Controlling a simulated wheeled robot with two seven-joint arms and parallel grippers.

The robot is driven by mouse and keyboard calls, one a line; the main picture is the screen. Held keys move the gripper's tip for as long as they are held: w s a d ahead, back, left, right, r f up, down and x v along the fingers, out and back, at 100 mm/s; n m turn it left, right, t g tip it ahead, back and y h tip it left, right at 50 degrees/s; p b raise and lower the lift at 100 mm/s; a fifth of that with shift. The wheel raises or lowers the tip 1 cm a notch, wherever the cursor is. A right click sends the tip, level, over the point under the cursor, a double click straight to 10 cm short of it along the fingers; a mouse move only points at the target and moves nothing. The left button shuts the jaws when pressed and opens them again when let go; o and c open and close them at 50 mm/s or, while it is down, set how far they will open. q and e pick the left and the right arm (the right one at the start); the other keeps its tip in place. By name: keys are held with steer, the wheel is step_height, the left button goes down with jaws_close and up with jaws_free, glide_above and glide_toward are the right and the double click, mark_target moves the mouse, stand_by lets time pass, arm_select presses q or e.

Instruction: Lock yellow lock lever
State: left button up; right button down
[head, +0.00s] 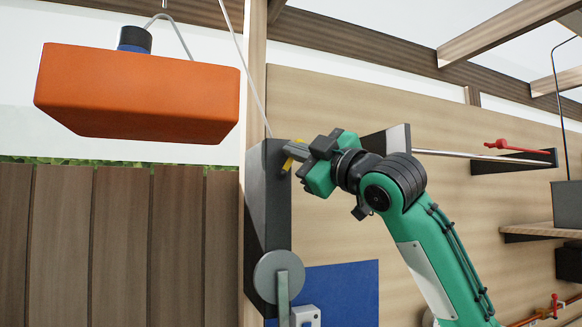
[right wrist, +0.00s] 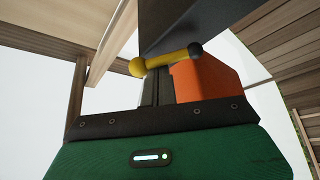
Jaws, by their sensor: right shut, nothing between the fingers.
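The yellow lock lever (head: 287,164) is on the upper side of a tall dark box (head: 268,205) fixed to a wooden post. In the right wrist view the lever (right wrist: 170,58) is a short yellow bar with a round yellow end at the left and a dark pivot at the right. It tilts slightly down to the left. My right gripper (head: 290,148) is shut and empty, with its fingertips at the lever. In the right wrist view the fingers (right wrist: 155,85) lie just behind or under the bar; I cannot tell whether they touch. My left gripper is out of view.
A large orange block (head: 140,95) hangs at the upper left. A grey round wheel (head: 278,276) with a handle sits low on the dark box. A wall bracket (head: 390,143) and rod are close behind my right arm. A blue panel (head: 345,292) is below.

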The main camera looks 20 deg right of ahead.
arm_select(q)
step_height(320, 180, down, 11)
steer(key=b, duration=1)
arm_select(e)
steer(key=f+m+t+h, duration=0.1)
steer(key=m+h, duration=0.1)
steer(key=m, duration=0.2)
steer(key=d+f+m+t+h, duration=0.1)
steer(key=m+h, duration=0.1)
steer(key=m, duration=0.2)
steer(key=d+f+m+t+h, duration=0.1)
steer(key=m+t+h, duration=0.1)
steer(key=m, duration=0.3)
steer(key=shift+d+f+h, duration=0.15)
steer(key=shift+d+h, duration=0.05)
steer(key=shift+h, duration=0.4)
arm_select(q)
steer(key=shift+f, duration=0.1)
